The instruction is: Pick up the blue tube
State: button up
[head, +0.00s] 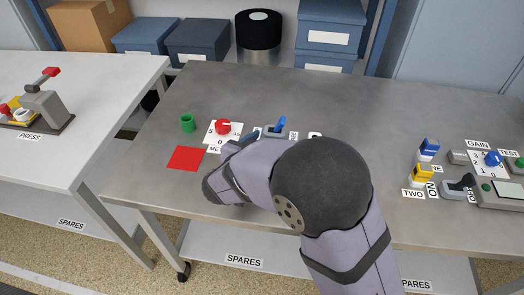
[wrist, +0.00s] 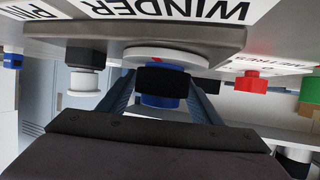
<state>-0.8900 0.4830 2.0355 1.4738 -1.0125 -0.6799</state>
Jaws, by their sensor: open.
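In the wrist view, my gripper (wrist: 160,90) has its two blue-grey fingers spread, one on each side of a short round blue piece (wrist: 160,102) with a black band. I take this piece to be the blue tube. It stands at a white round flange on a grey base by the WINDER label, with a bit of red showing. I cannot tell whether the fingers touch it. In the head view, my arm hides most of the gripper and this spot. A blue upright piece (head: 281,124) shows just behind the arm; I cannot tell whether it is the same thing.
A green cup (head: 187,123), a red square (head: 185,158) and a red knob (head: 223,127) are left of my arm. The table's back is clear.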

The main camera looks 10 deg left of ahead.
jog(key=c, duration=1.2)
jog(key=shift+r, duration=0.1)
notch_tip(320, 180, up, 10)
jog(key=shift+f+p, duration=0.1)
jog(key=shift+p, duration=0.95)
